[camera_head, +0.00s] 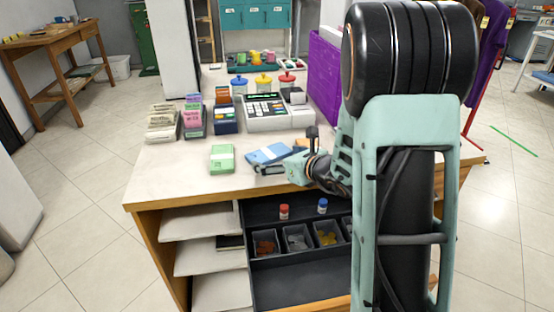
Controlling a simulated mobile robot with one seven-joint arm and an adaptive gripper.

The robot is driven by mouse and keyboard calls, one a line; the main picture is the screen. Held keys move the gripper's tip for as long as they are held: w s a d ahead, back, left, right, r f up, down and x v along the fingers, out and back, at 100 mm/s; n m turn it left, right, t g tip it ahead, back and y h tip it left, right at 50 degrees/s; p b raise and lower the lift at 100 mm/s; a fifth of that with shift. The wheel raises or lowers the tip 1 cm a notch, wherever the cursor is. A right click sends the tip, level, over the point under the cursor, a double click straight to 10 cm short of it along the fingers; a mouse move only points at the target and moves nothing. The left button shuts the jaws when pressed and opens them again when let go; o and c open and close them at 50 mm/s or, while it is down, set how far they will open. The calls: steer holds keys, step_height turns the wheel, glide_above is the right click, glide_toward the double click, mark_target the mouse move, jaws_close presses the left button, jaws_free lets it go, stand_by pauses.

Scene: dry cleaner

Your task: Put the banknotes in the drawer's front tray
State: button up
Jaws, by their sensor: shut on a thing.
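A light-blue bundle of banknotes (262,154) is at the front of the counter top, between the fingers of my gripper (283,158). My gripper is shut on it; whether the bundle touches the counter is hard to tell. A green bundle of banknotes (222,153) lies flat to its left. An orange-brown piece (301,144) shows partly behind my gripper. The dark drawer (300,284) is open below the counter edge. Its row of small bins holds brown, grey and yellow contents. A red-capped bottle (284,211) and a blue-capped bottle (323,206) stand behind the bins. My arm hides the drawer's right side.
A cash register (265,113) stands behind the banknotes, with colored-lidded jars behind it. Card and ticket holders (193,122) stand at left. A purple panel (323,75) rises at right. The counter's front left (165,180) is bare. White shelves (205,225) flank the drawer.

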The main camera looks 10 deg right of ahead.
steer(key=o, duration=0.8)
steer(key=shift+f, duration=0.15)
steer(key=shift+c, duration=0.2)
steer(key=shift+o, duration=0.8)
